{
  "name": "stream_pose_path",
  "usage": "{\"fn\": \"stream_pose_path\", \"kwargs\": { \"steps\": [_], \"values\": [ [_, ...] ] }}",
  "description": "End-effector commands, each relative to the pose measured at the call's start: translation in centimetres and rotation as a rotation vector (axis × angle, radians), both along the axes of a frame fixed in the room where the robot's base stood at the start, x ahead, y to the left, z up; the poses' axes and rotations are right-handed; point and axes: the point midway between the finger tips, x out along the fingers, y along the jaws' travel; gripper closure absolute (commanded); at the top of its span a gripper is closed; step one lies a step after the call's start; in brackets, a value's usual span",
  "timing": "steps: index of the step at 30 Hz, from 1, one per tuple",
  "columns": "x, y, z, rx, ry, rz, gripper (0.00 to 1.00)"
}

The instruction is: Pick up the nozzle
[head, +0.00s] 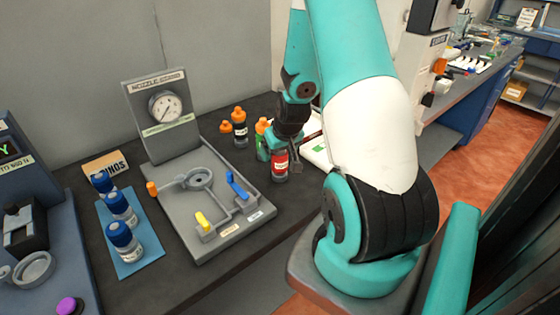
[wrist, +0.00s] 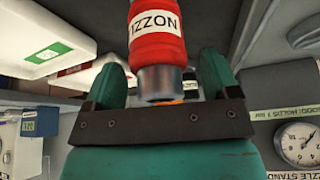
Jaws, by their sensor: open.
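The nozzle, as its partly readable label suggests, is a red piece (head: 280,160) with a white label and a grey end, upright on the dark bench in the head view. In the wrist view the red nozzle (wrist: 155,45) fills the upper middle, with its grey collar toward my gripper and a bit of orange below it. My gripper (head: 287,143) is right at the nozzle in the head view. In the wrist view my gripper (wrist: 161,76) is open, with one teal finger on each side of the grey collar. Whether a finger touches it I cannot tell.
Blue-capped vials (head: 122,237) stand on a blue mat.

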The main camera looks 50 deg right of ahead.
Motion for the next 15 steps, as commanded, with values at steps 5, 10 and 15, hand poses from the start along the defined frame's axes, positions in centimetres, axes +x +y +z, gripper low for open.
{"fn": "stream_pose_path", "kwargs": {
  "steps": [5,10,15],
  "values": [
    [0.14,-0.03,-0.4,0.0,0.0,0.0,0.19],
    [0.15,-0.02,-0.37,0.0,0.0,0.0,0.33],
    [0.14,-0.03,-0.36,0.0,0.0,0.0,0.72]
  ]
}}
